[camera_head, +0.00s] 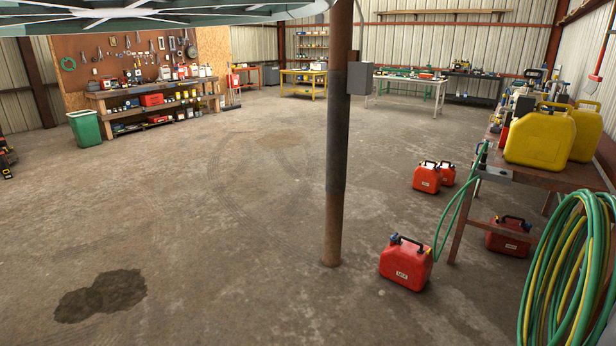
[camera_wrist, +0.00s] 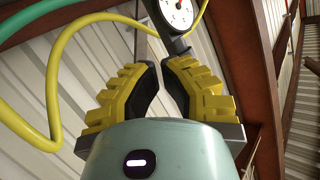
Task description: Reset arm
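My gripper (camera_wrist: 161,66) shows in the wrist view, with a pale green body and two yellow ribbed fingers with black inner pads. The fingertips are close together with a narrow gap between them, and I see nothing held between the pads. A gauge (camera_wrist: 178,14) with a white dial and a dark stem shows just beyond the right fingertip. I cannot tell whether they touch. A yellow hose (camera_wrist: 55,95) loops on the left behind the fingers. My arm and gripper cannot be made out in the head view.
A steel post (camera_head: 335,150) stands mid-view. Red fuel cans (camera_head: 406,265) stand on the floor at right. Yellow cans (camera_head: 540,138) sit on a bench (camera_head: 545,178), with coiled hoses (camera_head: 560,280) in front. A green bin (camera_head: 85,128) stands at left. Left and centre floor is clear, with dark stains.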

